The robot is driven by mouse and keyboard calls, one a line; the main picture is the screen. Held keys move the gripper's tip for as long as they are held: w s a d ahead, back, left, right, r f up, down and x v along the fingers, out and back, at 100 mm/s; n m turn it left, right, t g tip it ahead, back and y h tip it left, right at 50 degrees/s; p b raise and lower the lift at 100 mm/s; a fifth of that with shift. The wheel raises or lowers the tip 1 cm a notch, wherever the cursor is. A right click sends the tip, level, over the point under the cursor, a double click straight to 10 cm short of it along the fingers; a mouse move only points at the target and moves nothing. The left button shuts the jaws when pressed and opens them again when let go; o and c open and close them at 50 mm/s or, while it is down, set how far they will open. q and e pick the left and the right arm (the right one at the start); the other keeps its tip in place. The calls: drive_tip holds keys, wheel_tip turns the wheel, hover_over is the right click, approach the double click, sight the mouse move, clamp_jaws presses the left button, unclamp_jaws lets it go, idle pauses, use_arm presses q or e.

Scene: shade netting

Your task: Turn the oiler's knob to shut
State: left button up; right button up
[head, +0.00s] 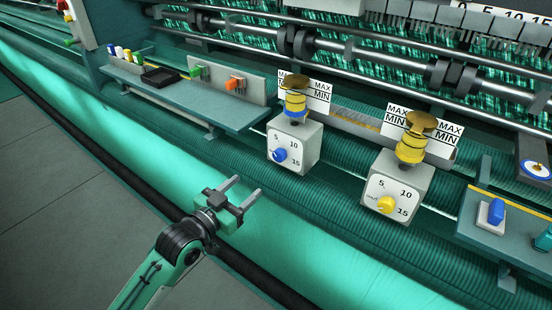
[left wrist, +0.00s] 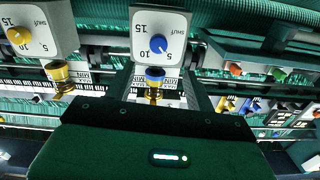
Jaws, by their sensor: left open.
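Two white oiler boxes stand on the machine in the head view. The left oiler (head: 296,139) has a dial marked 5, 10, 15 and a blue knob (head: 280,155), with a blue-banded amber glass cup above. The right oiler (head: 415,178) has a yellow knob (head: 386,204) and a yellow-banded cup. My left gripper (head: 248,186) is open and empty, in front of and below the left oiler, apart from it. The left wrist view shows the blue knob (left wrist: 158,44) inverted, its dial also marked SHUT, and the yellow knob (left wrist: 18,35). The knobs' exact pointer settings are unclear.
A shelf (head: 215,110) at left holds a black tray (head: 160,77), orange and green items and small bottles. Another shelf (head: 514,240) at right carries a blue switch (head: 496,212). Rollers and bars run behind the oilers. Green netting slopes below, with free room before it.

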sight(277, 158)
use_arm(q)
drive_tip(key=p+x, duration=0.1)
drive_tip(key=x, duration=0.3)
drive_tip(key=p+x, duration=0.1)
drive_tip(key=x, duration=0.3)
drive_tip(key=r+p+x, duration=0.1)
drive_tip(key=x, duration=0.3)
drive_tip(key=shift+w+d, duration=0.2)
drive_tip(key=shift+d, duration=0.05)
drive_tip(key=shift+w+d, duration=0.3)
drive_tip(key=shift+w, duration=0.1)
drive_tip(key=shift+f, duration=0.1)
drive_tip(key=shift+c, duration=0.2)
drive_tip(key=c, duration=0.9)
